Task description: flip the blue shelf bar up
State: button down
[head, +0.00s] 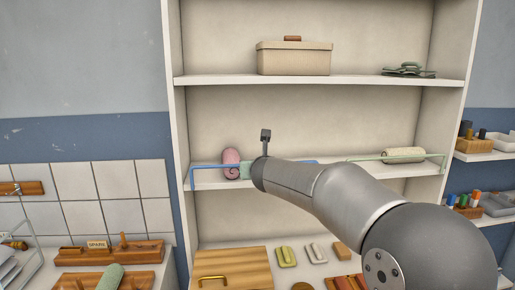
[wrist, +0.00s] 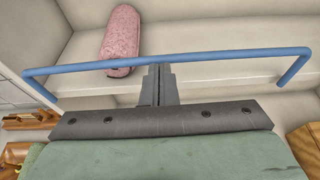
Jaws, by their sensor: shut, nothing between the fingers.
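In the wrist view the blue bar (wrist: 225,55) spans nearly the whole width, with both ends bent. My gripper (wrist: 158,68) is shut and empty, its fingertips at the bar's middle; I cannot tell whether they touch it. In the head view my arm hides the fingers. A pink roll (head: 231,162) lies on the shelf by the bar; it also shows in the wrist view (wrist: 122,38).
A green bar (head: 400,157) with a cream roll (head: 404,156) is at the right of the same shelf (head: 360,169). A beige box (head: 294,58) and folded green cloth (head: 408,71) are above. A wooden box (head: 235,269) and small blocks are below.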

notch_tip(320, 180, up, 10)
jog(key=p, duration=0.2)
jog(key=s+d+f+n+g+y+b, duration=0.1)
jog(key=s+f+n+g+y, duration=0.1)
jog(key=s+f+n, duration=0.75)
jog(key=s+d+f+n+g+y+b, duration=0.15)
jog(key=s+f+n, duration=0.45)
jog(key=s+n, duration=0.6)
jog(key=s+d+f+n+g+h, duration=0.1)
jog(key=s+d+f+n+g, duration=0.2)
jog(key=s+f, duration=0.3)
jog(key=s+d+f+n+g+h+b, duration=0.1)
jog(key=s+d+f+n+g+h, duration=0.1)
jog(key=s+d+f+n, duration=0.3)
jog(key=s+d+f+n+g+h, duration=0.2)
jog(key=s+d+f+n+g, duration=0.2)
jog(key=s, duration=0.8)
notch_tip(320, 180, down, 4)
jog(key=shift+s+d+f+g+b, duration=0.15)
jog(key=shift+s+d+g+b, duration=0.2)
jog(key=shift+d, duration=0.9)
jog(key=shift+n+h, duration=0.25)
